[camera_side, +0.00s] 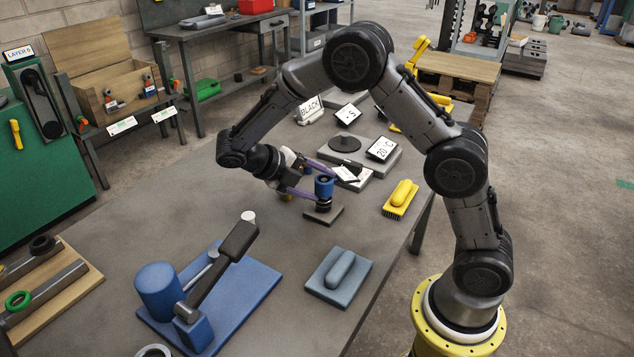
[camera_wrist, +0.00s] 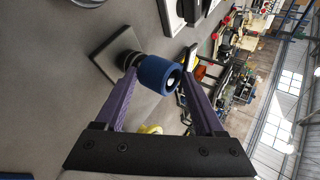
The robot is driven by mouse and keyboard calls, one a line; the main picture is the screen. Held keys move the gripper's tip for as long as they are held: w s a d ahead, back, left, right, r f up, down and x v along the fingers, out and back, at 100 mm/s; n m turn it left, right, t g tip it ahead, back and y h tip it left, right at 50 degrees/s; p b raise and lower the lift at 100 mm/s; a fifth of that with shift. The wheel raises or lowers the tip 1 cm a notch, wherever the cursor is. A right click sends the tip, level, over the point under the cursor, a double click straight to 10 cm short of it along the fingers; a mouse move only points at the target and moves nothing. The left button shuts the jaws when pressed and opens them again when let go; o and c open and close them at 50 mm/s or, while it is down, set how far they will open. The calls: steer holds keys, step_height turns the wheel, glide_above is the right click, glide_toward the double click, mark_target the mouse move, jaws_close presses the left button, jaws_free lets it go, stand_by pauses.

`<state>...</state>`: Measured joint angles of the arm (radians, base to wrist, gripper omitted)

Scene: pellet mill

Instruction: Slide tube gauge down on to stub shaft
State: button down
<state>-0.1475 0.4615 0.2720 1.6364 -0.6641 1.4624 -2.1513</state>
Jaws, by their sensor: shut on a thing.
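The tube gauge (camera_side: 324,187) is a short blue cylinder, upright in the side view. My gripper (camera_side: 308,180) has its purple fingers shut on it from either side. The dark stub shaft (camera_side: 323,206) stands directly below the gauge on a square grey plate (camera_side: 334,217). In the wrist view the blue gauge (camera_wrist: 157,74) shows its open end between the fingertips (camera_wrist: 158,82). The dark ribbed shaft (camera_wrist: 130,60) shows between gauge and plate (camera_wrist: 112,50), roughly in line with the gauge. I cannot tell whether the gauge's lower end is around the shaft's top or just above it.
A grey plate with a dark disc (camera_side: 344,144) and label cards stand behind. A yellow brush (camera_side: 401,198) lies to the right, a grey-blue handled block (camera_side: 339,275) nearer the front. A blue base with a lever (camera_side: 235,290) stands front left. The bench between is clear.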

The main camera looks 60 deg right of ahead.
steer(key=shift+r, duration=0.2)
jaws_free()
steer(key=shift+a, duration=0.1)
stand_by(0.5)
steer(key=w+a, duration=0.4)
steer(key=a, duration=0.3)
steer(key=shift+w+a, duration=0.25)
stand_by(0.8)
stand_by(0.7)
